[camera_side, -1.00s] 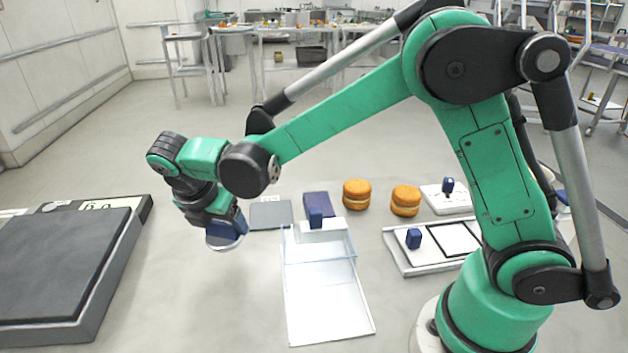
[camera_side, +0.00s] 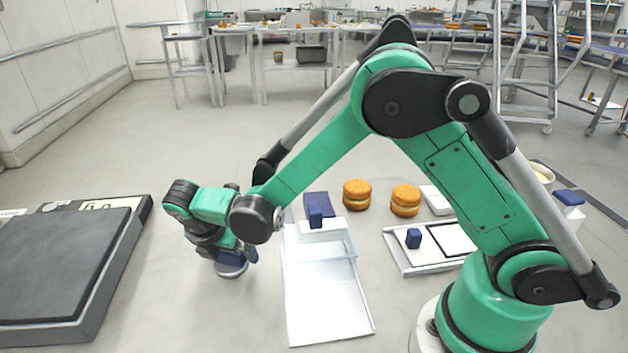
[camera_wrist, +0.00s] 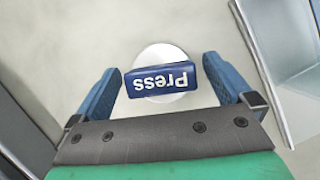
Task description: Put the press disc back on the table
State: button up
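The press disc is a round pale plate (camera_side: 231,270) with a blue handle (camera_wrist: 163,81) marked "Press". In the side view it rests flat on the floor-like pale work surface, between the dark slab and the clear tray. My gripper (camera_wrist: 162,65) is right above the disc, its two blue fingers on either side of the handle. A narrow gap shows between each finger and the handle in the wrist view, so it looks open. The side view (camera_side: 232,255) shows the gripper low, partly covering the handle.
A large dark slab (camera_side: 60,265) lies to the left. A clear tray (camera_side: 325,300) stands close to the right, with a blue-handled piece (camera_side: 315,215) at its far end. Two filled rounds (camera_side: 356,194) (camera_side: 405,200) and a framed white board (camera_side: 400,255) are further right.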

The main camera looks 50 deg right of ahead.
jog(key=shift+r, duration=0.15)
jog(key=v, duration=1.2)
jog(key=s+d+m+t+y, duration=0.2)
jog(key=s+d+m, duration=0.3)
jog(key=m, duration=0.6)
jog(key=s+d+r+m+t+y, duration=0.1)
jog(key=s+d+m, duration=0.4)
jog(key=m, duration=0.6)
jog(key=shift+d+t+y, duration=0.6)
jog(key=shift+d+t, duration=0.05)
jog(key=shift+t, duration=0.55)
jog(key=shift+r, duration=0.1)
